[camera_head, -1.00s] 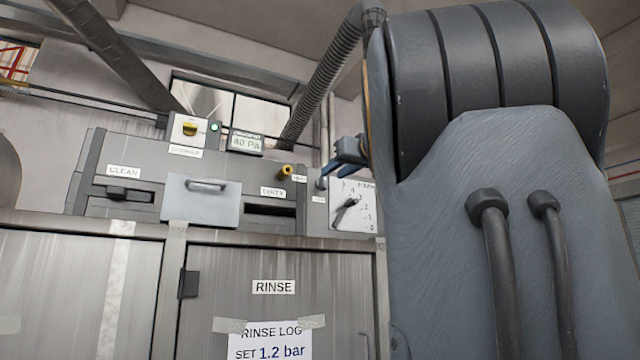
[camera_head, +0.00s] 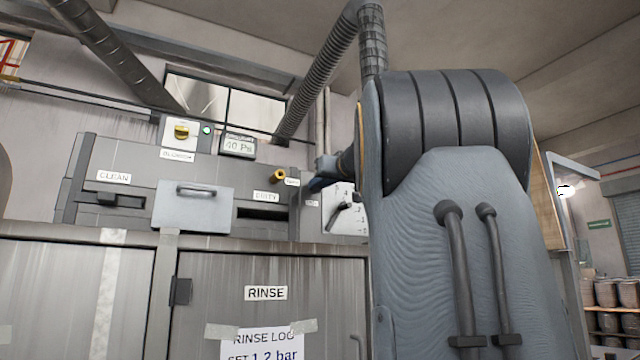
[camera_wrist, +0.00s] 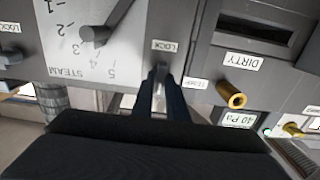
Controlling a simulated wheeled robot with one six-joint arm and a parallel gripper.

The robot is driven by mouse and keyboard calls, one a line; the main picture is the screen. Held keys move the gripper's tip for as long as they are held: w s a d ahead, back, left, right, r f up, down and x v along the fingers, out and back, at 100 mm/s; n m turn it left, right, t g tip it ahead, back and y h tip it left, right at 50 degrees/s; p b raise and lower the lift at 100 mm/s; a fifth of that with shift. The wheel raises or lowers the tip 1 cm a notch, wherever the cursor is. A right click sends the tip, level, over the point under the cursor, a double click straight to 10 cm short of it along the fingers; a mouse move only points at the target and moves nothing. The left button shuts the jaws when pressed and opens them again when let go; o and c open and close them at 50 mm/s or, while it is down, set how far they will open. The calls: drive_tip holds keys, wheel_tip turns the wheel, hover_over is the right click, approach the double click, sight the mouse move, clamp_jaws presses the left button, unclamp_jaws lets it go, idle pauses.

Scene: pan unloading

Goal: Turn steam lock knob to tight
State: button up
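The STEAM dial (camera_head: 338,215) is a pale plate with a dark pointer, on the right of the machine's panel. It shows upside down in the wrist view (camera_wrist: 75,50), with its pointer handle (camera_wrist: 95,35) free of the gripper. Beside it is a small LOCK label (camera_wrist: 164,45). A narrow grey piece, apparently the lock knob (camera_wrist: 160,79), shows beside that label, between the dark fingers of my gripper (camera_wrist: 161,86). I cannot tell whether the fingers press on it. In the head view my gripper (camera_head: 322,174) is at the panel and hides the knob.
A brass knob (camera_wrist: 231,95) sits close beside the gripper, near the DIRTY slot (camera_head: 265,214). A yellow selector (camera_head: 181,132) and a 40 Pa display (camera_head: 238,145) are above the panel. A second LOCK label (camera_wrist: 10,33) lies beyond the dial. The RINSE cabinet (camera_head: 210,300) is below.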

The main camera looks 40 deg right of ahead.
clamp_jaws()
drive_tip(key=shift+m, duration=0.3)
drive_tip(key=shift+s+d+f+m+p, duration=0.1)
drive_tip(key=shift+m+p, duration=0.1)
drive_tip(key=shift+m, duration=2.65)
drive_tip(key=shift+w+d+f+m+p, duration=0.1)
drive_tip(key=shift+m+p, duration=0.1)
drive_tip(key=shift+m, duration=2.7)
drive_tip(key=shift+s+d+f+m+p, duration=0.1)
drive_tip(key=shift+m+p, duration=0.1)
drive_tip(key=shift+m, duration=2.65)
